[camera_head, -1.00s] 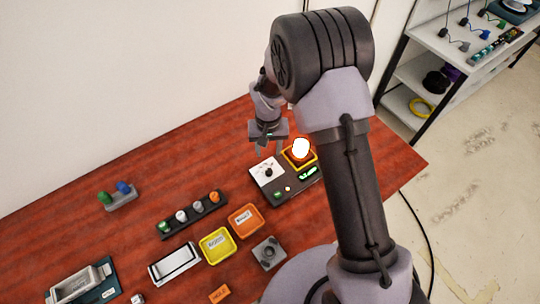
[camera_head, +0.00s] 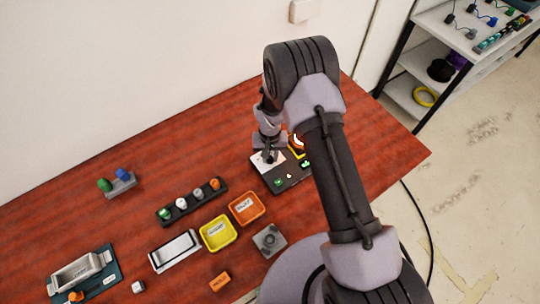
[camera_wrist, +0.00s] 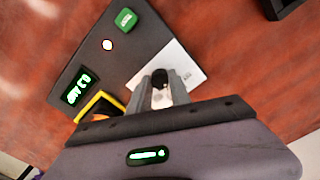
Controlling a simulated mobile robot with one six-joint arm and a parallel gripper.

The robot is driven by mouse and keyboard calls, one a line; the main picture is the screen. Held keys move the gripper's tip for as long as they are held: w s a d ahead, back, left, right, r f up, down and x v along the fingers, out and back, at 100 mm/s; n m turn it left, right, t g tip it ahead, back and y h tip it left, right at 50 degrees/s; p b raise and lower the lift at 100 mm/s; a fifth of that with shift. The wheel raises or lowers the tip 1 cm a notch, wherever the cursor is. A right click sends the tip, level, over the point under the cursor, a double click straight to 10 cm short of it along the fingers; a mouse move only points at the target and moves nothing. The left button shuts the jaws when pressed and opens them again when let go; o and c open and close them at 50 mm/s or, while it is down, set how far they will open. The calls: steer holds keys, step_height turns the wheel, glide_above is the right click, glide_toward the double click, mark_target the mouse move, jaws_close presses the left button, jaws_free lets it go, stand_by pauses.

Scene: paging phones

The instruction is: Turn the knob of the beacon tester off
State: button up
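The beacon tester (camera_head: 287,184) is a dark panel on the red-brown table. It has a white plate (camera_wrist: 188,69), a black knob (camera_wrist: 160,77), a green button (camera_wrist: 126,18) and a green-lit display (camera_wrist: 79,87). Its beacon (camera_head: 298,141) glows in a yellow base and is partly hidden by my arm. My gripper (camera_wrist: 161,80) points down over the white plate, its two fingers close together on either side of the knob. It looks shut on the knob. Fingertip contact is hard to see. In the head view the knob is hidden by the gripper.
Left of the tester are an orange tray (camera_head: 247,208), a yellow tray (camera_head: 217,234), a rack of coloured knobs (camera_head: 190,202) and a grey block (camera_head: 269,240). A shelf (camera_head: 428,62) stands beyond the table's right edge. The table behind the tester is clear.

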jaws_close()
steer(key=n+b, duration=0.2)
steer(key=shift+n, duration=0.4)
steer(key=shift+w+n+b, duration=0.1)
steer(key=shift+n+b, duration=0.55)
steer(key=shift+n, duration=0.85)
steer(key=shift+r, duration=0.1)
steer(key=o, duration=0.7)
jaws_free()
steer(key=shift+c, duration=0.2)
